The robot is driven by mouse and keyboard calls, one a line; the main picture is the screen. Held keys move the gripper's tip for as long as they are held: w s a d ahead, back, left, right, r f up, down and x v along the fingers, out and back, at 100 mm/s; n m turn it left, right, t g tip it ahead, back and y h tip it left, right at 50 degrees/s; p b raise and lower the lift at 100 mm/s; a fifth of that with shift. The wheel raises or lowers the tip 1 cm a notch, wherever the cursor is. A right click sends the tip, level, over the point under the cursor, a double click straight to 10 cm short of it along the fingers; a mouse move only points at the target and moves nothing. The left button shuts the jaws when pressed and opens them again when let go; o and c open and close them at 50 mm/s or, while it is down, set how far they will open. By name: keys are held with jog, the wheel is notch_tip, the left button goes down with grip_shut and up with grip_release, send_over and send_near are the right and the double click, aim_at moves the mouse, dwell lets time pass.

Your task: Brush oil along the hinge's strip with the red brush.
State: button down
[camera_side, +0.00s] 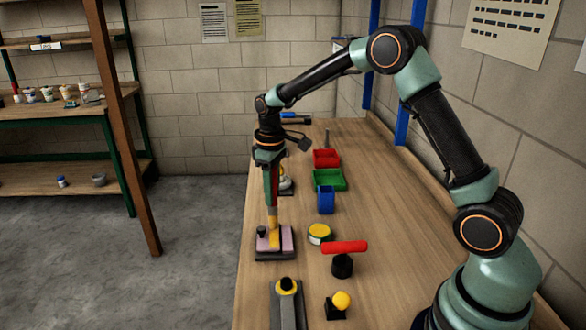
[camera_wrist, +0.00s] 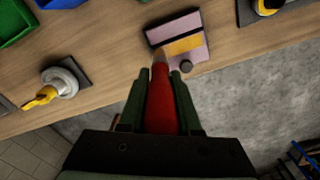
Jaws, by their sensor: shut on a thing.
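The red brush (camera_wrist: 164,105) is held between the green fingers of my gripper (camera_wrist: 162,74), its pale tip pointing away from the wrist. In the side view the brush (camera_side: 273,186) hangs upright below my gripper (camera_side: 269,170). The hinge (camera_side: 288,240) is a pink plate on a dark base with a yellow strip across its middle and a dark knob at one side. In the wrist view the hinge (camera_wrist: 188,22) lies beyond the brush, and the tip appears at the left end of the yellow strip (camera_wrist: 185,44). I cannot tell whether the tip touches it.
A red-handled tool (camera_side: 344,247) and a yellow-knobbed piece (camera_side: 341,300) are nearer. Blue (camera_side: 326,203), green (camera_side: 330,181) and red (camera_side: 326,158) bins stand behind. The hinge is near the bench's left edge.

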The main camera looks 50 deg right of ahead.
jog(key=shift+s+a, duration=1.4)
jog(key=shift+a, duration=0.05)
jog(key=s+a, duration=0.2)
jog(key=shift+s+a, duration=0.2)
jog(key=shift+s, duration=0.1)
jog(key=shift+w+d, duration=1.45)
jog(key=shift+w+d, duration=1.2)
jog(key=shift+w, duration=0.1)
